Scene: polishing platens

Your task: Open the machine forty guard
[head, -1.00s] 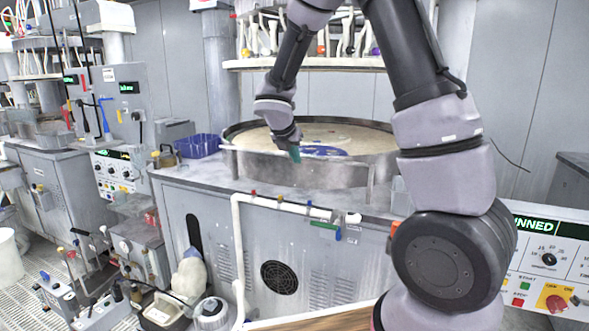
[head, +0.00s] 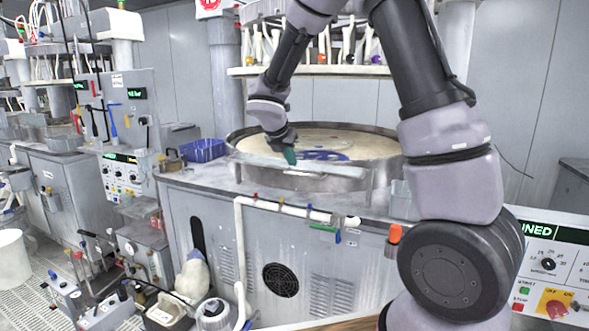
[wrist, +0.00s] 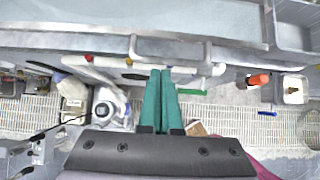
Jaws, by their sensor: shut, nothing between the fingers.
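The grey machine (head: 330,262) with a wide round platen (head: 365,143) stands in front of me. A long pale guard panel (head: 325,167) runs along the front of the platen in the head view. In the wrist view, the guard (wrist: 60,37) spans the top and a grey bar handle (wrist: 170,62) sticks out from it. My gripper (head: 291,157) is over the platen's front edge, with its teal fingers (wrist: 160,73) shut and empty. The fingertips appear just by the handle bar; I cannot tell whether they touch it. No number forty is readable.
White pipe (head: 270,204) with coloured taps runs along the machine's front, below the guard. An orange-capped item (head: 394,234) and a clear container (head: 401,198) are at the right. A blue basket (head: 203,150) sits left of the platen. A control panel (head: 552,262) is at far right.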

